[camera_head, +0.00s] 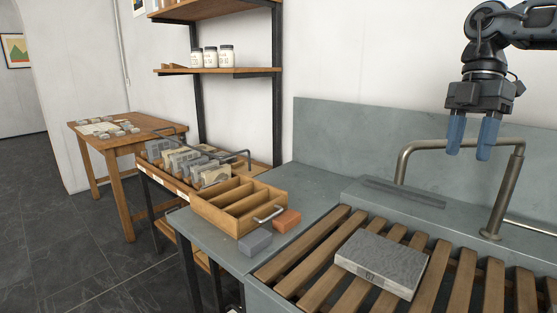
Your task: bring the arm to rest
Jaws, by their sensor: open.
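My gripper (472,138) hangs at the upper right with its two blue fingers pointing down. The fingers are apart and nothing is between them. It is above the metal pipe rail at the back of the slatted sink, well clear of the surfaces below. My arm enters from the upper right edge. A grey stone slab (382,262) lies flat on the wooden slats (300,250), below and to the left of my gripper.
A bent metal pipe (404,160) rises just beneath my gripper. A wooden divided tray (238,204), an orange block (287,221) and a grey block (255,242) sit on the counter. Shelves with jars (211,57) and a wooden table (110,142) stand further left.

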